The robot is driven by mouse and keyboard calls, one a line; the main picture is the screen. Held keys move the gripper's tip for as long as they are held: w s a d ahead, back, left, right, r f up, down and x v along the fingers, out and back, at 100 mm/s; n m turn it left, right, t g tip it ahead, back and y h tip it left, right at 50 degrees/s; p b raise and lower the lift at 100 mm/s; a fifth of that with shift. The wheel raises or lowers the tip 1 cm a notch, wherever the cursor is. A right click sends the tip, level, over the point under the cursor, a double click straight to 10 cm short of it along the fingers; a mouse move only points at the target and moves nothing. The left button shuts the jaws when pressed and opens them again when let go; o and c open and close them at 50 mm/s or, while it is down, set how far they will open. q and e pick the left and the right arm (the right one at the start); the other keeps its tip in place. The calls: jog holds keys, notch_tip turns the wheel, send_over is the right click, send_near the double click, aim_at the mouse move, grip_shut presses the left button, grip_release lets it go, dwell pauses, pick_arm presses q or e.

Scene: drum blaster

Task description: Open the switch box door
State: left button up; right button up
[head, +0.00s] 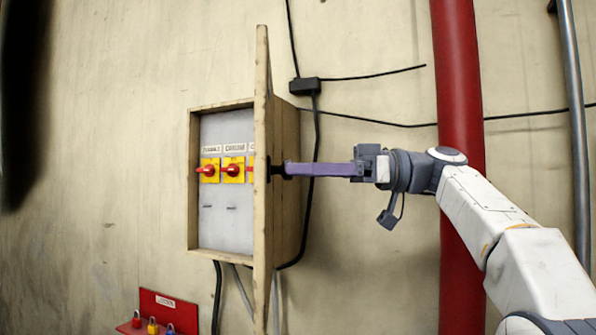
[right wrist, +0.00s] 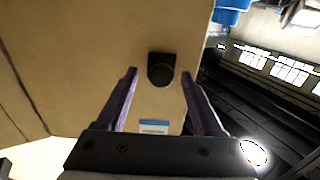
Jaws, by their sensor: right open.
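The wooden switch box (head: 193,180) hangs on the wall in the head view. Its door (head: 262,215) stands open, seen nearly edge-on and swung out from the wall, so the grey panel inside shows on the left. A black knob (head: 277,171) sticks out from the door's right face; it also shows in the right wrist view (right wrist: 160,70). My right gripper (head: 287,169) points left at the knob. In the right wrist view its purple fingers (right wrist: 159,75) are apart, with the knob between the tips and no visible contact. My left gripper is out of view.
Red rotary switches on yellow plates (head: 233,170) sit inside the box. A red pipe (head: 461,90) and a grey conduit (head: 574,120) run up the wall at right. Black cables cross the wall. A red padlock rack (head: 165,313) is below left. The wall at left is clear.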

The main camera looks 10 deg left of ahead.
jog(key=p+v, duration=0.1)
jog(key=v, duration=0.8)
jog(key=shift+d, duration=0.4)
jog(key=shift+w, duration=0.1)
